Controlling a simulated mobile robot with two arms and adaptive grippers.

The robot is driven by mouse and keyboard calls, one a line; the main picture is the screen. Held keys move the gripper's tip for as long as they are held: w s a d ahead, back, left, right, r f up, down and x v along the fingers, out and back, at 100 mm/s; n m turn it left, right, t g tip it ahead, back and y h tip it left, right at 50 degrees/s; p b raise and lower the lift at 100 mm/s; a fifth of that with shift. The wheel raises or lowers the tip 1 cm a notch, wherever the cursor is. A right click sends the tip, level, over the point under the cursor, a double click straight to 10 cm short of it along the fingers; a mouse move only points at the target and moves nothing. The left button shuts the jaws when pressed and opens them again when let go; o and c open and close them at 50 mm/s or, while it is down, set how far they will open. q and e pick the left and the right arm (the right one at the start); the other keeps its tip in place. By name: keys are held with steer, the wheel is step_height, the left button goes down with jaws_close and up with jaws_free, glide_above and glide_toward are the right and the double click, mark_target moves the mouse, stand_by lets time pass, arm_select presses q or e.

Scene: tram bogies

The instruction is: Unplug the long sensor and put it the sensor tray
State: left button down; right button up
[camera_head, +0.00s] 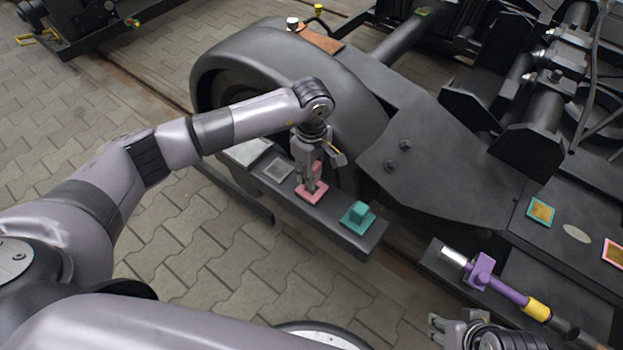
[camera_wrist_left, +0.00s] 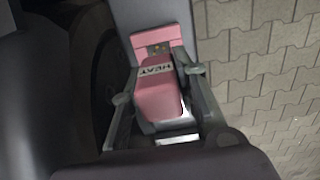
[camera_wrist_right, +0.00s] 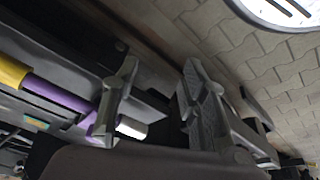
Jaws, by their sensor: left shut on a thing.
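My left gripper (camera_head: 312,184) reaches down over a dark ledge beside the wheel cover and is shut on a pink block (camera_wrist_left: 158,92) marked "HEAT". The block is at a pink square base (camera_head: 311,193) on the ledge; whether it is seated there I cannot tell. A long purple rod (camera_head: 508,291) with a yellow band and silver tip, probably the long sensor, lies in a purple holder on the right. It also shows in the right wrist view (camera_wrist_right: 60,95). My right gripper (camera_wrist_right: 160,78) is open and empty near its silver end. I cannot tell which surface is the sensor tray.
A teal-and-yellow pad (camera_head: 540,211) and a pink-edged pad (camera_head: 613,252) lie on the right plate. The wheel cover (camera_head: 270,60) rises behind my left gripper.

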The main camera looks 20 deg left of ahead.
arm_select(q)
steer(key=shift+r, duration=0.45)
steer(key=shift+r+p, duration=0.45)
steer(key=shift+p, duration=0.05)
steer(key=shift+r, duration=0.2)
arm_select(e)
steer(key=shift+w+f, duration=0.6)
steer(key=shift+f, duration=0.15)
steer(key=shift+a, duration=0.1)
